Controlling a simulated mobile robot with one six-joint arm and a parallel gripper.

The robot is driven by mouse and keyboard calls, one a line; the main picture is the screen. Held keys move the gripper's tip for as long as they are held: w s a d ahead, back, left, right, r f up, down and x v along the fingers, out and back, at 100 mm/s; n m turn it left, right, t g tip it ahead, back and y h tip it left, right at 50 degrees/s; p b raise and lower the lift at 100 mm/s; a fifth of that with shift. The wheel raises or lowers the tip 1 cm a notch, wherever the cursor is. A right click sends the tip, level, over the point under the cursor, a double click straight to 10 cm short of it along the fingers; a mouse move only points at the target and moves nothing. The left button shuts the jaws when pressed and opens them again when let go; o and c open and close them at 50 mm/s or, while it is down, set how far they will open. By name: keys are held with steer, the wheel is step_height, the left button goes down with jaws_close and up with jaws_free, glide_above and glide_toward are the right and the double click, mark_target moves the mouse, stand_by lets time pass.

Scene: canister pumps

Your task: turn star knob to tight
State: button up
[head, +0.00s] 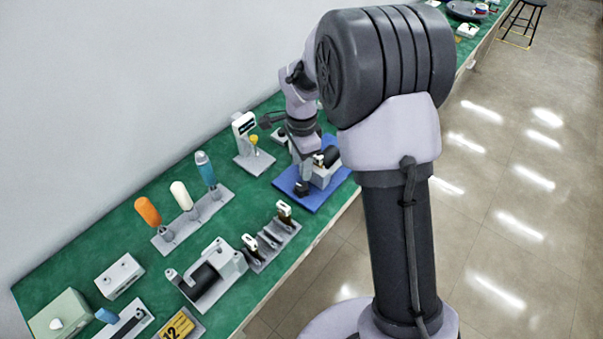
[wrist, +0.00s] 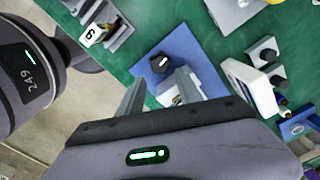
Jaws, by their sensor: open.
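The black star knob (wrist: 163,62) shows in the wrist view on a blue base plate (wrist: 197,48). It lies just beyond my gripper's fingertips, between their lines, and looks apart from both. My gripper (wrist: 160,75) is open, with nothing between its two grey fingers. Part of a pale pump body shows behind the right finger. In the head view the knob (head: 302,188) is a dark shape at the near left of the blue plate (head: 311,203). The grey pump body with a black cylinder stands beside it, partly behind my arm. Any tight marking is too small to read.
Left of the blue plate in the head view are a grey rack (head: 272,244) and a grey pump unit (head: 207,282). A white display stand (head: 245,140) is behind. A row of coloured handles (head: 187,210) stands farther left. Bare green bench lies between them.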

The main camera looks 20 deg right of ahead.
step_height(320, 180, up, 9)
steer(key=p, duration=0.2)
steer(key=s+a+r+n+t, duration=0.15)
steer(key=s+r+n, duration=0.25)
steer(key=s+r, duration=0.4)
steer(key=s+a+r+n+t+y, duration=0.1)
steer(key=s+n, duration=0.3)
steer(key=s, duration=0.4)
steer(key=s+a+r+n+t+y, duration=0.1)
steer(key=s+r+n+t, duration=0.2)
steer(key=s, duration=0.6)
steer(key=shift+s+a+r+n+b, duration=0.2)
steer(key=shift+s+n+b, duration=0.1)
steer(key=shift+n, duration=0.1)
